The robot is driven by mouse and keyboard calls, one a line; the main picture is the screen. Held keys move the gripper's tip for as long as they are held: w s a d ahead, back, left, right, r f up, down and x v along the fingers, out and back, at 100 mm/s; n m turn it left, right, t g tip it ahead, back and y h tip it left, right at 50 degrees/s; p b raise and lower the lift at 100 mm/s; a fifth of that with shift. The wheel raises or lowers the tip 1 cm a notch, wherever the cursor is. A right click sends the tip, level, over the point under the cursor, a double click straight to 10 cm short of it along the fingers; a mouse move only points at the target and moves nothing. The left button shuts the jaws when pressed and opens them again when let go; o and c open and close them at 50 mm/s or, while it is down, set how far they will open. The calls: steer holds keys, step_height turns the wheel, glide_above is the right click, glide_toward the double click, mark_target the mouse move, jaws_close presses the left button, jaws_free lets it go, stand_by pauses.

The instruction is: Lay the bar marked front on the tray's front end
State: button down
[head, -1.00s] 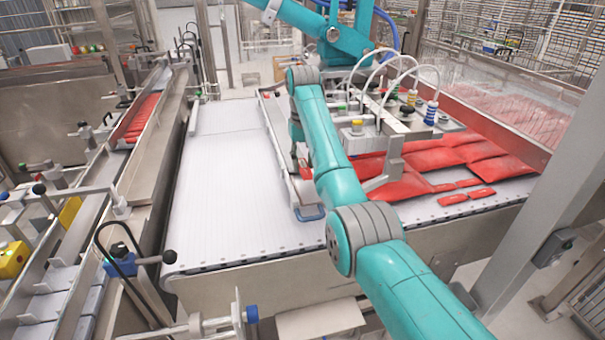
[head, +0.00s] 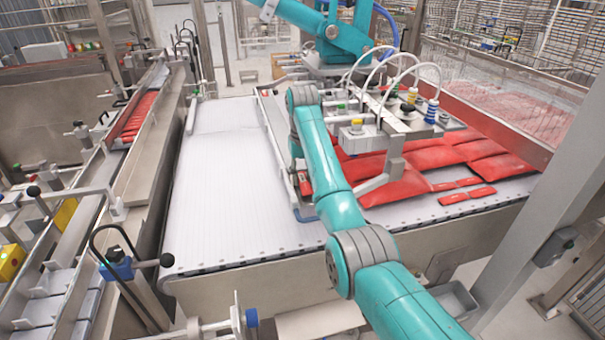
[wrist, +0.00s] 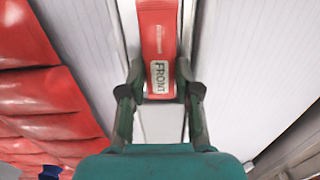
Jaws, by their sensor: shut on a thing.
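In the wrist view my gripper (wrist: 160,85) has its two dark fingers on either side of a red bar (wrist: 158,35). The bar has a white label reading FRONT at its near end. It lies lengthwise along a narrow pale metal tray (wrist: 162,122), and I cannot tell whether it touches it. In the head view the tray (head: 276,130) runs away from me along the white belt, with a blue near end. A small red patch (head: 305,187), likely the bar, shows beside my arm. My arm hides the gripper there.
Red pouches (head: 430,158) and small red packs (head: 453,198) lie right of the arm. A suction-cup frame (head: 385,130) with hoses stands over them. The white belt (head: 225,190) is clear on the left. Another channel (head: 140,118) at far left holds red packs.

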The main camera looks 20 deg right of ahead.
steer(key=shift+f, duration=0.25)
steer(key=c, duration=0.8)
jaws_free()
